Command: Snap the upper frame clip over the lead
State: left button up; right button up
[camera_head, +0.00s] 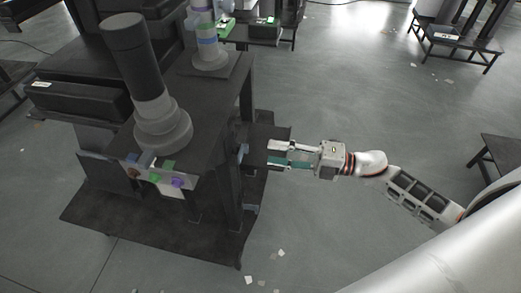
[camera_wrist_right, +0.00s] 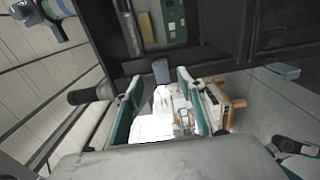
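A small blue-grey clip (camera_head: 243,149) sits on the dark upright of the column frame, and a clip of this colour shows between my finger tips in the right wrist view (camera_wrist_right: 161,71). My right gripper (camera_head: 270,153) is open, its two green-lined fingers pointing at the frame just right of that clip. The right wrist view also shows it open (camera_wrist_right: 157,82), with nothing clearly held between the fingers. A second blue-grey clip (camera_head: 251,209) sits lower on the frame. I cannot make out the lead for certain. My left gripper is not in view.
The dark column frame (camera_head: 209,100) carries a tall dark-topped column (camera_head: 128,62) and a lighter banded one (camera_head: 208,45). Coloured connectors (camera_head: 177,183) sit on its front panel. Open grey floor (camera_head: 340,95) lies right of the frame, with scattered paper scraps.

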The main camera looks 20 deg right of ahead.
jog(key=shift+v, duration=2.4)
jog(key=shift+a, duration=0.1)
pick_arm(q)
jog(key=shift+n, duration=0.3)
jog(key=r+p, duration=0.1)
jog(key=p, duration=0.1)
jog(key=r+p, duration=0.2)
jog(key=p, duration=0.1)
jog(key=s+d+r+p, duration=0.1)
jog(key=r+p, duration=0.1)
jog(key=p, duration=0.1)
pick_arm(e)
jog(key=s+a+f+m+h, duration=0.3)
jog(key=s+f+m+h, duration=0.3)
jog(key=m, duration=0.6)
jog(key=s+a+f+m+h, duration=0.4)
jog(key=s+f+m+h, duration=0.2)
jog(key=s+m, duration=0.4)
jog(key=f+m, duration=0.1)
jog(key=m, duration=0.2)
jog(key=shift+s+t, duration=0.3)
jog(key=shift+s, duration=0.1)
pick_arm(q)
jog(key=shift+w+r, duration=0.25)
